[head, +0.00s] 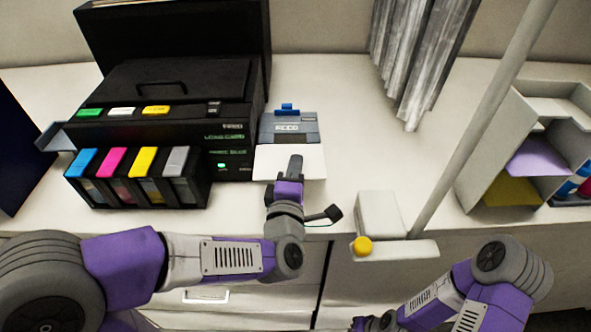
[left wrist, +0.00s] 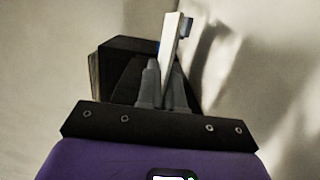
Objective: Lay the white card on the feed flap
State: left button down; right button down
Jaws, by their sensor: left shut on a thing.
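The white card (head: 310,163) is held flat-looking in front of the grey feed flap (head: 288,127), which carries a label and a blue clip at its back. My left gripper (head: 295,165) is shut on the card's near side. In the left wrist view the card (left wrist: 171,48) shows nearly edge-on between the grey fingertips (left wrist: 164,80). The card covers the flap's near edge in the head view. I cannot tell whether it touches the flap.
A black printer (head: 160,100) with coloured ink tanks (head: 135,180) stands left of the flap. A grey pole (head: 480,125) and a beige block with a yellow knob (head: 363,246) are to the right. A sorter (head: 490,160) stands farther right. White tabletop (head: 350,150) is clear between.

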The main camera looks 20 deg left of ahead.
pick_arm(q)
jog(key=w+p, duration=0.2)
jog(key=p, duration=0.1)
jog(key=shift+a+r, duration=0.1)
jog(key=shift+a, duration=0.15)
jog(key=w+a, duration=0.1)
jog(key=w, duration=0.2)
jog(key=w+f+p, duration=0.1)
jog(key=w, duration=0.2)
jog(key=w+a, duration=0.1)
jog(key=w, duration=0.2)
jog(key=shift+a+f, duration=0.35)
jog(key=shift+f, duration=0.05)
jog(key=shift+w+f, duration=0.2)
jog(key=shift+f, duration=0.05)
jog(key=shift+f+b, duration=0.2)
jog(key=shift+b, duration=0.4)
jog(key=c, duration=1.2)
grip_release()
jog(key=shift+s, duration=0.1)
